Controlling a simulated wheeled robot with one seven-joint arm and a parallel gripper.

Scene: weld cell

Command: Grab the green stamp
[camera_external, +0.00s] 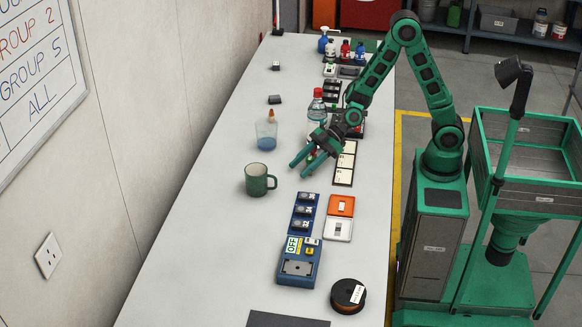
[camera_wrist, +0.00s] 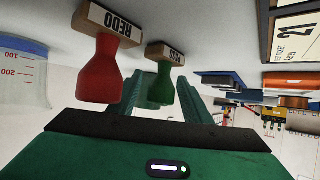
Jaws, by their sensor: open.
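In the external view my gripper (camera_external: 301,166) is low over the bench, fingers spread; the stamps there are mostly hidden by the gripper and too small to make out.
On the bench (camera_external: 215,235), a beaker with blue liquid (camera_external: 266,133) stands left of my gripper, also in the wrist view (camera_wrist: 22,75). A green mug (camera_external: 257,180) is nearer the camera. A card frame (camera_external: 345,163) lies right. Blue and orange devices (camera_external: 340,206) lie in front.

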